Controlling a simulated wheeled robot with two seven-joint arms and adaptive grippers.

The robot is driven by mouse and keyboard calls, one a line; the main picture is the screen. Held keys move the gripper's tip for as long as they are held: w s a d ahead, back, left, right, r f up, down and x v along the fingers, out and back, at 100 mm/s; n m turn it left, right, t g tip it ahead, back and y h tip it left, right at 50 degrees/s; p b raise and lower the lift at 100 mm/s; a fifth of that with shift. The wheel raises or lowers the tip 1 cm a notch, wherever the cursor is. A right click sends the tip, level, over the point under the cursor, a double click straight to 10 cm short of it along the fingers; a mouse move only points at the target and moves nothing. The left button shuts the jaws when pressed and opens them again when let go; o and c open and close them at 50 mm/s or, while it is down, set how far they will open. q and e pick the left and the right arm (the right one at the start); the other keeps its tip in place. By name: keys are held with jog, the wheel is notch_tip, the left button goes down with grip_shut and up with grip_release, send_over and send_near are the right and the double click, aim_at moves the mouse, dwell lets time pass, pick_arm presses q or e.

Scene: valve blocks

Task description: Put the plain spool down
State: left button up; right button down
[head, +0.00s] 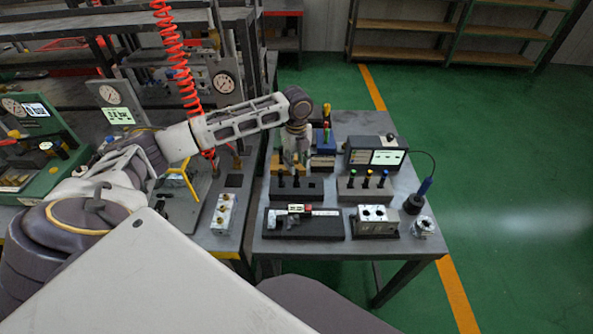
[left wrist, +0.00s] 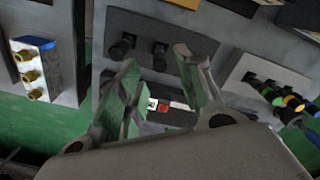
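My left gripper (head: 295,152) is above a dark rack (head: 286,194) on the grey table. The dark rack (left wrist: 185,42) there bears upright black spools, one (left wrist: 122,46) near the left fingertip and another (left wrist: 160,56) between the fingertips in the picture. They have no coloured tops; I cannot tell which is the plain spool. I cannot tell whether a fingertip touches one. The left finger and right finger hide part of the rack. My right gripper is in neither view.
A second rack (head: 364,190) with colour-topped spools stands to the right. A caliper (head: 300,211) lies on a dark tray in front, beside a metal valve block (head: 374,221). A gauge box (head: 376,154) stands at the back right. A white-topped block (head: 222,214) is at the left.

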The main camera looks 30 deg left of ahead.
pick_arm(q)
jog(key=shift+r, duration=2.15)
